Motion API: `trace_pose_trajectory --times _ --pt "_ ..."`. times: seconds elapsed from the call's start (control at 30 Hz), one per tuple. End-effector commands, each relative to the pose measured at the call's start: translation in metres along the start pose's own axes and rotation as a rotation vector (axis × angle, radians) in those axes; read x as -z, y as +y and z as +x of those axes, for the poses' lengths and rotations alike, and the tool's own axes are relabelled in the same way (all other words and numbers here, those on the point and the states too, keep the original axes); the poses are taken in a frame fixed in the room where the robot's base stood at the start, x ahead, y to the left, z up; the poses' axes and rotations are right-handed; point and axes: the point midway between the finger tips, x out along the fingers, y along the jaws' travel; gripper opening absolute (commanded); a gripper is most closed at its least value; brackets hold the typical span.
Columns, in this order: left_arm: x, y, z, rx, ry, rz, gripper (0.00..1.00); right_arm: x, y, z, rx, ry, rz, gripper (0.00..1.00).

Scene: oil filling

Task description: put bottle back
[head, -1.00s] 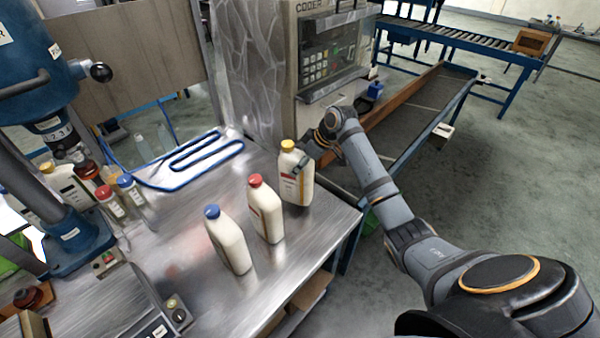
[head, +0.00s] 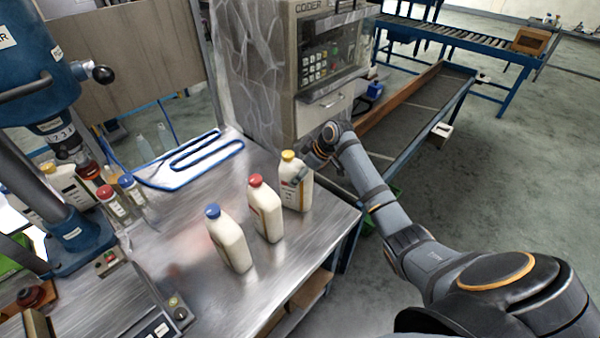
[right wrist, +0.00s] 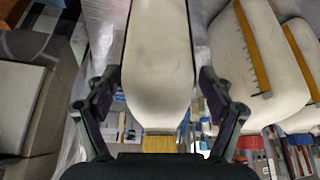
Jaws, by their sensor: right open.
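A white bottle with a yellow cap (head: 296,190) stands upright on the metal table at its right part. It ends a row with a red-capped bottle (head: 264,210) and a blue-capped bottle (head: 229,240). My right gripper (head: 308,170) is at the right side of the yellow-capped bottle. My left gripper is not in view.
The metal table (head: 185,255) has clear room left of the bottles. A coder machine (head: 325,70) stands at the back, close to my right arm. A scale (head: 150,325) is at the front left.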

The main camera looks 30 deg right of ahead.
Motion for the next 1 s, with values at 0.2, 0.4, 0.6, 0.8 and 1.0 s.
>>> trace_pose_trajectory --times 0.2,0.4,0.6,0.8,1.0 --pt "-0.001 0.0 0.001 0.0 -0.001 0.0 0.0 0.001 0.001 -0.006 -0.002 0.0 -0.001 0.82" --pt "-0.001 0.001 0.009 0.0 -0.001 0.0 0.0 0.0 0.003 -0.048 -0.008 0.0 -0.004 0.82" --pt "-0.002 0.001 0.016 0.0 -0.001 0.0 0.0 0.0 0.002 -0.094 -0.006 -0.002 -0.003 0.82" --pt "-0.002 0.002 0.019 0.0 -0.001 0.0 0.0 0.001 0.001 -0.119 -0.001 0.0 -0.001 0.82" --pt "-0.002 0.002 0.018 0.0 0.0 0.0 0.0 0.001 0.0 -0.123 0.0 0.0 0.001 0.82"
